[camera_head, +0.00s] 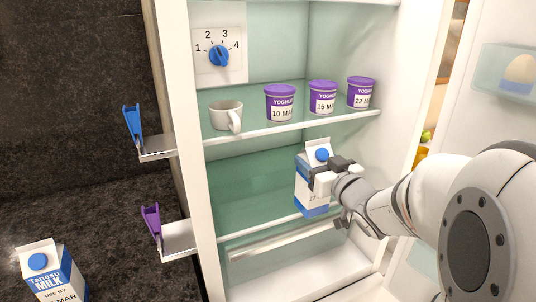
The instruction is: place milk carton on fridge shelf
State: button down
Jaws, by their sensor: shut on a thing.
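A blue and white milk carton (311,192) is upright inside the fridge's lower compartment, at its right side, near the front edge of the lower shelf (257,230). My gripper (324,178) is shut on this carton from the right, with a dark finger across its upper part. Whether the carton's base touches the shelf cannot be told. A second milk carton (55,275) stands outside the fridge at the bottom left, marked "Tanesu MILK", apart from my gripper.
The upper shelf (290,126) holds a white cup (226,115) and three purple-lidded yoghurt pots (322,97). A dial (219,55) is on the back wall. The open door (497,110) is at the right, with an egg in its holder. The lower shelf's left part is clear.

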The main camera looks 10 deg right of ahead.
jog(key=a+p+x, duration=0.1)
jog(key=x, duration=1.2)
notch_tip(320, 180, down, 7)
jog(key=p, duration=0.1)
jog(key=shift+w, duration=0.4)
jog(key=shift+d, duration=0.1)
jog(key=shift+f, duration=0.1)
jog(key=shift+c, duration=1.9)
grip_release()
